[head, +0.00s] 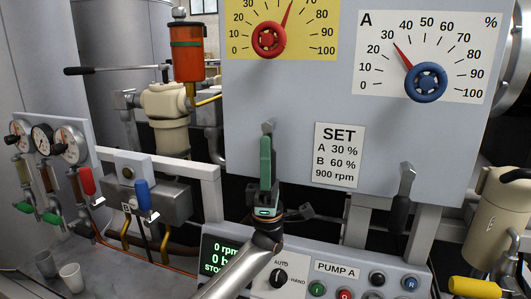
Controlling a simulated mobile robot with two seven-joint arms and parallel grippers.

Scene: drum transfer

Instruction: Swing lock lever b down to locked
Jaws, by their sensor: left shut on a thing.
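A lock lever (268,127) sits at the lower edge of the grey panel, below the yellow-backed dial; I take it as lever b, though no label on it is readable. Only its grey upper end shows clearly, above my gripper. My left gripper (265,165), with green fingers, points up in front of it and is shut on the lever. The fingers hide most of the handle, which appears to lie close to vertical. A second lever (404,186) at the right, below dial A, hangs down with its black handle low. My right gripper is not in view.
The set-point sign (339,155) is right of the held lever. The pump A control box (334,268) lies below. Red (87,181) and blue (143,195) valve handles stand at the left, with gauges beyond. Two cups (70,277) stand at the lower left.

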